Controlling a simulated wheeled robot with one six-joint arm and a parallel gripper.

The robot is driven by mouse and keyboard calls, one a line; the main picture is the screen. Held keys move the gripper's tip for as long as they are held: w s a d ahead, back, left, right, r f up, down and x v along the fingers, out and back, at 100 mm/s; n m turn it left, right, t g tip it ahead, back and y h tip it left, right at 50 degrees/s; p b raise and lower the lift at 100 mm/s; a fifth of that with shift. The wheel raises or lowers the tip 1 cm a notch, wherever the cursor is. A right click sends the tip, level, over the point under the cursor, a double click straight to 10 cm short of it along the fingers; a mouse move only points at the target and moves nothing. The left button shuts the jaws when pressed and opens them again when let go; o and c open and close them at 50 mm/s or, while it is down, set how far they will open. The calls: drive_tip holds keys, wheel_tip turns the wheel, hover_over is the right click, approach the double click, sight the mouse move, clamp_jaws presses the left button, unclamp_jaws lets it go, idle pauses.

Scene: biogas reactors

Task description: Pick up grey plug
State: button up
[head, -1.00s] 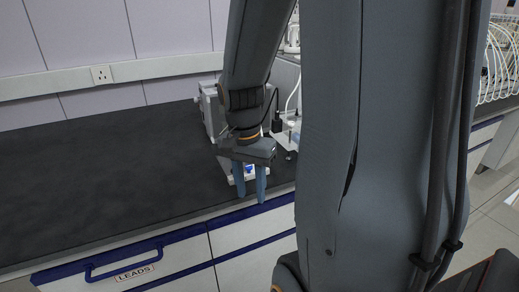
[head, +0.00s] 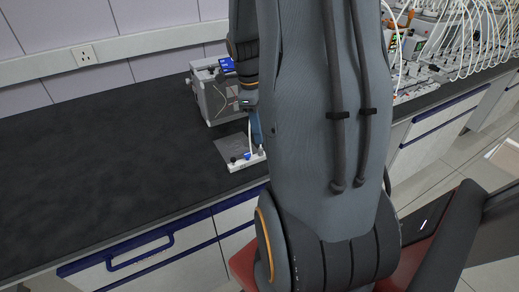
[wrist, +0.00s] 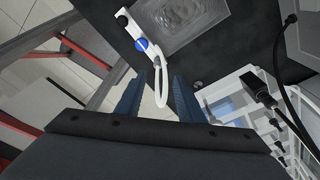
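In the head view my arm hides most of the gripper, and only part of a blue finger shows beside the flat plate device. I cannot make out the grey plug in the head view.
The flat device has a metal plate (wrist: 185,25), a white front with a blue knob (wrist: 142,44), and a white cable loop (wrist: 160,88). A white rack with a black plug (wrist: 258,88) stands right. A grey box (head: 220,98) stands behind. The left bench (head: 90,160) is clear.

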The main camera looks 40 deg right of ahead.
sight(261, 148)
drive_tip(key=shift+s+a+f+p, duration=0.15)
drive_tip(key=shift+f+p, duration=0.4)
drive_tip(key=shift+f, duration=0.85)
drive_tip(key=shift+w+a+f+p, duration=0.1)
drive_tip(key=shift+f+p, duration=0.45)
drive_tip(key=shift+f, duration=0.8)
drive_tip(key=shift+s, duration=0.1)
clamp_jaws()
